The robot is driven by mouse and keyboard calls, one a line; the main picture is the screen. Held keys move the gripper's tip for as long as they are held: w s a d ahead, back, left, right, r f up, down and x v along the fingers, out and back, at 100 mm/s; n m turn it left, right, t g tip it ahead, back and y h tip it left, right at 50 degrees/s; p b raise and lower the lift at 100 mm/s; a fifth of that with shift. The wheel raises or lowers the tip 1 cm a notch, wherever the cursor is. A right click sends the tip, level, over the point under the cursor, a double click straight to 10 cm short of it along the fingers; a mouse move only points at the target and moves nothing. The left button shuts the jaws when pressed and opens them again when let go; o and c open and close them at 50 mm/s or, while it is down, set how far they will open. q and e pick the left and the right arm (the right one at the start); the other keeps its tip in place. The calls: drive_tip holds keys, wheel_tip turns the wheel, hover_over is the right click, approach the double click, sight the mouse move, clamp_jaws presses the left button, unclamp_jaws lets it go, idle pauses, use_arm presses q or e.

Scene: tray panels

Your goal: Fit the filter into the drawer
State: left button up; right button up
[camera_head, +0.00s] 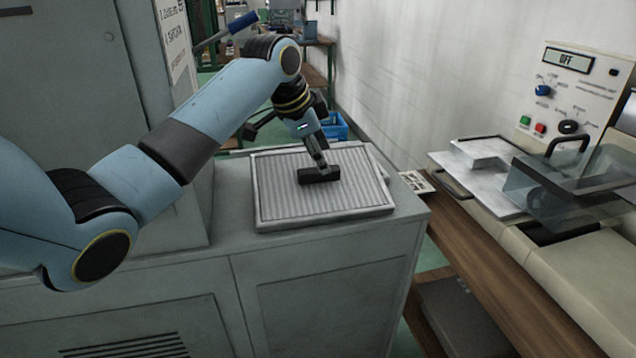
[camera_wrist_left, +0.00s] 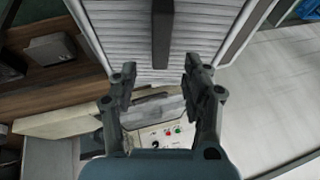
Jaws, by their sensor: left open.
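The filter (camera_head: 280,205) is a flat, light-framed panel with a ribbed face and a dark bar handle (camera_head: 320,175). It lies on top of a grey cabinet. In the left wrist view the filter (camera_wrist_left: 112,32) fills the top, with its handle (camera_wrist_left: 161,35) near the middle. My left gripper (camera_head: 317,158) is just above the handle. Its fingers (camera_wrist_left: 158,72) are apart in the wrist view, with nothing seen held between them. A metal tray-like part with a dark handle, perhaps the drawer (camera_head: 490,185), shows on the machine at the right. My right gripper is not in view.
The grey cabinet top (camera_head: 225,215) has little free room around the filter. A gap separates it from the wooden bench (camera_head: 500,275) that holds the machine. The machine has a control panel (camera_head: 570,95) reading OFF and a clear cover (camera_head: 590,190). A blue crate (camera_head: 337,128) stands behind.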

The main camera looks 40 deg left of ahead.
sight(319, 178)
use_arm(q)
drive_tip(key=x, duration=0.4)
drive_tip(key=shift+w, duration=0.1)
drive_tip(key=shift+f, duration=0.25)
idle(0.5)
clamp_jaws()
